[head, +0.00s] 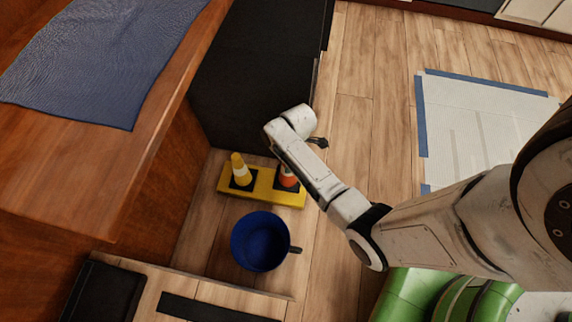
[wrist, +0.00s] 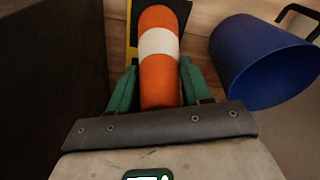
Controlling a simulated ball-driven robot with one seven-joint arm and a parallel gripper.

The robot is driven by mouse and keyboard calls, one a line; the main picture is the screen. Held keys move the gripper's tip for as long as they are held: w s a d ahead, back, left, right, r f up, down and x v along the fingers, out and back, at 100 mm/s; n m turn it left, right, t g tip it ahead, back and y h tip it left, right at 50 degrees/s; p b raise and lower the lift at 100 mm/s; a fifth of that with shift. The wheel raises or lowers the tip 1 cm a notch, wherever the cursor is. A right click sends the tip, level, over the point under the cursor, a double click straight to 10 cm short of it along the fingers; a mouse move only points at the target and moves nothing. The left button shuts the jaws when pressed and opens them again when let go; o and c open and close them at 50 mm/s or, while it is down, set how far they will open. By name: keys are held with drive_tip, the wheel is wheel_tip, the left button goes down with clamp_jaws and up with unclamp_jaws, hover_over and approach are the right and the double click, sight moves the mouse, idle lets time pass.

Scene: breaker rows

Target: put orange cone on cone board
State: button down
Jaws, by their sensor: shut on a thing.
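The orange cone (head: 288,178) has a white band and a dark square base. In the head view it is over the right part of the yellow cone board (head: 262,191), partly hidden by my arm. The wrist view shows the orange cone (wrist: 159,62) between the green fingers of my gripper (wrist: 160,88), which is shut on it. A strip of the yellow board (wrist: 129,20) shows beyond the cone. I cannot tell whether the cone's base touches the board. A yellow cone (head: 240,170) with a white band stands on the board's left part.
A blue bucket (head: 260,242) with a dark handle stands in front of the board; the wrist view shows it on the right (wrist: 258,62). A black cabinet (head: 255,80) rises behind the board. A wooden counter (head: 110,160) with a blue cloth (head: 105,60) is at left.

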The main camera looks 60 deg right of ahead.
wheel_tip(320, 180, down, 8)
drive_tip(key=b, duration=0.4)
drive_tip(key=shift+f, duration=0.2)
drive_tip(key=shift+c, duration=2.4)
unclamp_jaws()
